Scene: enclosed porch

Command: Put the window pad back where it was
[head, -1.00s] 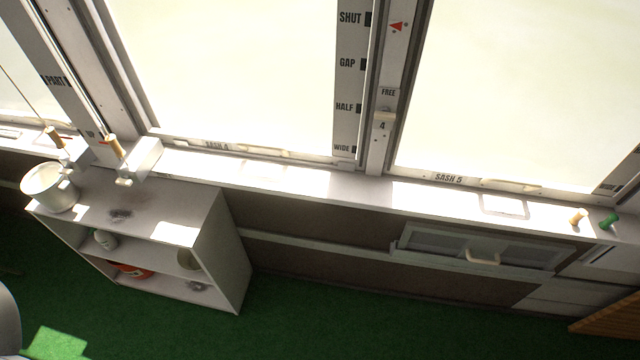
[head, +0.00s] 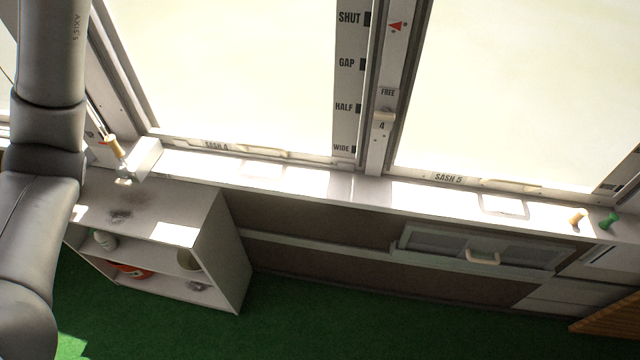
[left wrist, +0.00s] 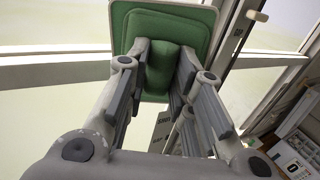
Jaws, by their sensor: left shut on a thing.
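The window pad (left wrist: 163,28) shows in the left wrist view as a green rounded plate with a pale rim and a green block on its near face. My left gripper (left wrist: 163,66) is shut on that block, one finger on either side. The pad is up in front of window glass and pale frame bars; I cannot tell whether it touches them. In the head view my left arm comes in at the left, but its gripper and the pad are out of sight. My right gripper is in neither view.
A window sill (head: 365,190) runs below sash 4 and sash 5, with a pale peg (head: 578,217) and a green peg (head: 608,220) at its right. A low white shelf (head: 222,250) holds several items. The green floor (head: 370,315) in front is clear.

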